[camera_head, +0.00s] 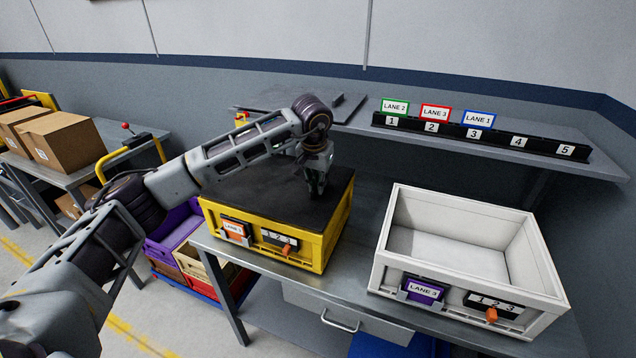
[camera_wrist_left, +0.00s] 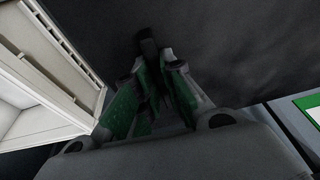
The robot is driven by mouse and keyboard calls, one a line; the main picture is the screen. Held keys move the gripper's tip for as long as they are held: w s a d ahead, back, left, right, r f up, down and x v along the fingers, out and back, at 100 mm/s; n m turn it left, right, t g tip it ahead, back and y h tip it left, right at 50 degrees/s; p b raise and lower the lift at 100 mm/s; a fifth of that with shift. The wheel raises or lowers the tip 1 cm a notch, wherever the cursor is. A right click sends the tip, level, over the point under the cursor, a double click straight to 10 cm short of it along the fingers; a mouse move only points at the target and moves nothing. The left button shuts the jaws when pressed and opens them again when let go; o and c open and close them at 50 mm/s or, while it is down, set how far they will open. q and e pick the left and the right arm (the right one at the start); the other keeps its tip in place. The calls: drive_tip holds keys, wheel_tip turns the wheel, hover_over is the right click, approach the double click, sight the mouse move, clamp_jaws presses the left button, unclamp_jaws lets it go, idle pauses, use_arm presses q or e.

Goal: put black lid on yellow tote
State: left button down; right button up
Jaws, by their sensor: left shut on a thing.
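The yellow tote (camera_head: 338,228) stands on the metal table, with an orange tag holder and a number strip on its front. The black lid (camera_head: 265,188) lies across the top of the tote and looks level with its rim; the arm hides part of its back edge. My left gripper (camera_head: 316,190) points down at the right part of the lid. In the left wrist view its green-padded fingers (camera_wrist_left: 152,75) are shut on a small black piece of the lid (camera_wrist_left: 235,45). My right gripper is not in view.
An empty white tote (camera_head: 465,278) stands on the table to the right. Behind is a shelf (camera_head: 350,128) with a dark flat panel (camera_head: 285,97) and a numbered lane rail (camera_head: 480,139). Cardboard boxes (camera_head: 62,140) sit on a bench at the left.

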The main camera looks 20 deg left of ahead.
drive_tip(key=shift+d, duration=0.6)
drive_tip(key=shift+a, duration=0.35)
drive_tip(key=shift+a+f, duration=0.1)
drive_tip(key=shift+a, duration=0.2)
use_arm(q)
drive_tip(key=shift+r, duration=0.1)
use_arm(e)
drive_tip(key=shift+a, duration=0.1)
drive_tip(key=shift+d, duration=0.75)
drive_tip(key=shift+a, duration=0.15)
